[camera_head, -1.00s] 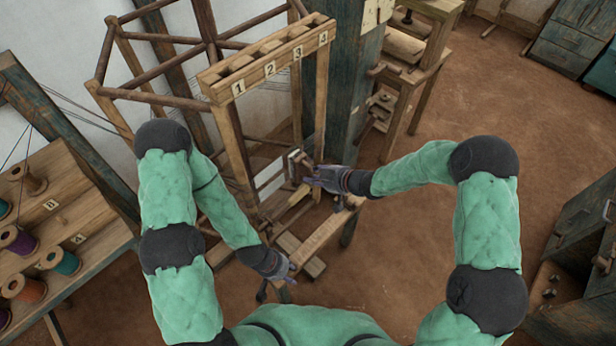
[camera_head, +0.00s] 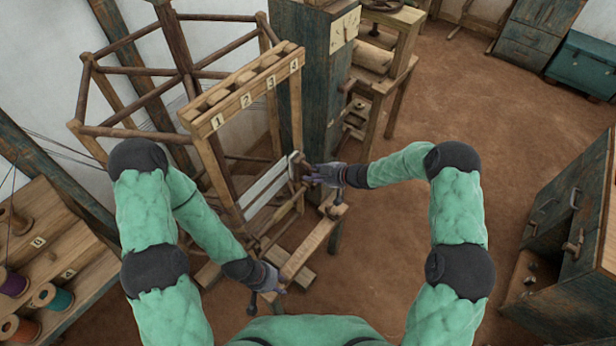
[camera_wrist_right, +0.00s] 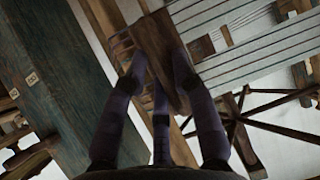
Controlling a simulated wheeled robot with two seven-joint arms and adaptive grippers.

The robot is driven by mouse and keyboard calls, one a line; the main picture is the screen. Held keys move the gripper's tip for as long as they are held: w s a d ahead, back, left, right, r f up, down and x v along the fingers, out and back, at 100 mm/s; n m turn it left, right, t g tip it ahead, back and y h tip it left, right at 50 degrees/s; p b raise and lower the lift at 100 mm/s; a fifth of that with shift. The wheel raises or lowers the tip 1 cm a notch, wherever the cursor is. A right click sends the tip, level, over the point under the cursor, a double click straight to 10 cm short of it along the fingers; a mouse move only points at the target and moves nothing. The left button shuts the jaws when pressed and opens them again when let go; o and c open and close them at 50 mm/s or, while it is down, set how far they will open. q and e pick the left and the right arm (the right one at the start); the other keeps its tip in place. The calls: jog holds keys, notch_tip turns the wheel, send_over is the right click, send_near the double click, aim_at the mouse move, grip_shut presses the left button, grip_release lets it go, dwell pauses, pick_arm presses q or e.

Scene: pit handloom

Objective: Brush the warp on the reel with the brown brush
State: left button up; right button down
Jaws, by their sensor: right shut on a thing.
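The brown brush (camera_head: 297,167) is in my right gripper (camera_head: 311,174), at the right end of pale bands (camera_head: 266,188) in the numbered frame. In the right wrist view the fingers close around the brush's brown block (camera_wrist_right: 158,52), with pale strips and dark lines behind it; I cannot tell whether it touches them. The wooden reel (camera_head: 143,71), a many-sided frame of bars, stands at the back left, with thin threads at its left. My left gripper (camera_head: 273,284) is low by the front bar, near a dark handle; its fingers are too small to read.
The frame's top beam (camera_head: 245,92) carries labels 1 to 4. A wooden bar (camera_head: 313,242) runs below my right gripper. A thick dark post (camera_head: 325,80) stands behind it. A spool rack (camera_head: 60,240) is at left. Open floor (camera_head: 400,220) lies to the right.

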jog(key=shift+w+d, duration=0.55)
jog(key=shift+w, duration=0.1)
jog(key=s+a+b, duration=0.6)
jog(key=s+a, duration=0.9)
jog(key=s, duration=0.4)
jog(key=shift+s+a, duration=0.2)
jog(key=shift+s, duration=0.15)
dwell(0.4)
jog(key=s+d, duration=0.6)
jog(key=d, duration=0.2)
dwell(0.6)
dwell(0.4)
